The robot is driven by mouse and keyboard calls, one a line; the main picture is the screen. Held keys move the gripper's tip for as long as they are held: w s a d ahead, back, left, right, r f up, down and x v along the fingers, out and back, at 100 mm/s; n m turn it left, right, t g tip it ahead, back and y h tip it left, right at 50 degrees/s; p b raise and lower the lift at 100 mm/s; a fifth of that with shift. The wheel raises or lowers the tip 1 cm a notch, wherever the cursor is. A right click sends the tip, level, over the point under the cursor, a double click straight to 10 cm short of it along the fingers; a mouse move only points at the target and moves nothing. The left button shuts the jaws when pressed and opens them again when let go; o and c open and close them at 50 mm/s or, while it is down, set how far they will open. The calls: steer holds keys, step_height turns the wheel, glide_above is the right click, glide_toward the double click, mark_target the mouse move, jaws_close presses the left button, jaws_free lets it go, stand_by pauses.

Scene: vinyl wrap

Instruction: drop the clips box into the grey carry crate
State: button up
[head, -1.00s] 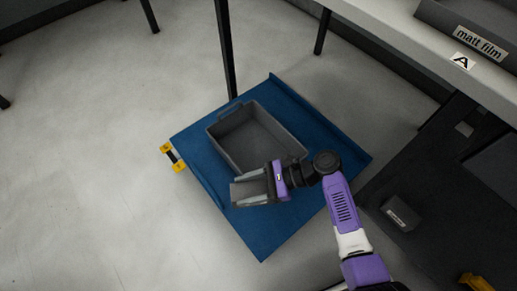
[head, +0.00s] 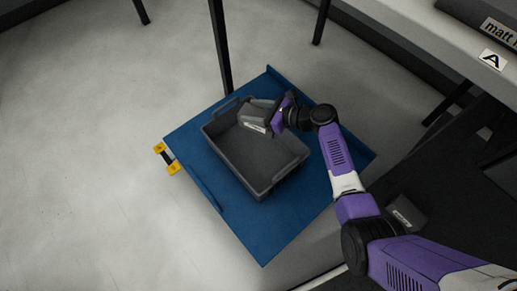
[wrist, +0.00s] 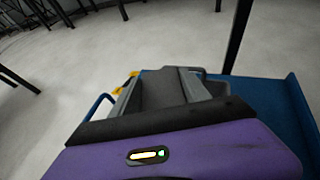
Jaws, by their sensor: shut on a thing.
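A dark grey box with a pale label, taken as the clips box (head: 251,122), is in my gripper (head: 263,114). It also shows in the wrist view (wrist: 163,88). My gripper is shut on it. The grey carry crate (head: 231,170) stands on a blue platform, open side up. In the head view the box lies over the far part of the crate's opening and hides some of the far rim. How high it is above the crate floor is hard to tell. The visible crate floor is bare.
The blue platform (head: 262,235) has a raised edge and a yellow-ended part (head: 166,158) at its left. A black post (head: 221,45) rises just behind the crate. A pale bench (head: 440,40) is at upper right. Another dark labelled box (head: 405,213) sits on a dark surface at right.

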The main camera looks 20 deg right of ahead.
steer(key=shift+f+b, duration=2.85)
steer(key=shift+b, duration=0.35)
steer(key=o, duration=1.6)
steer(key=shift+s, duration=0.1)
steer(key=p+v, duration=0.4)
steer(key=v, duration=0.2)
steer(key=shift+s+d+r, duration=0.2)
steer(key=shift+d+r, duration=0.05)
steer(key=shift+r, duration=0.05)
steer(key=shift+s+d, duration=0.3)
steer(key=shift+s, duration=0.05)
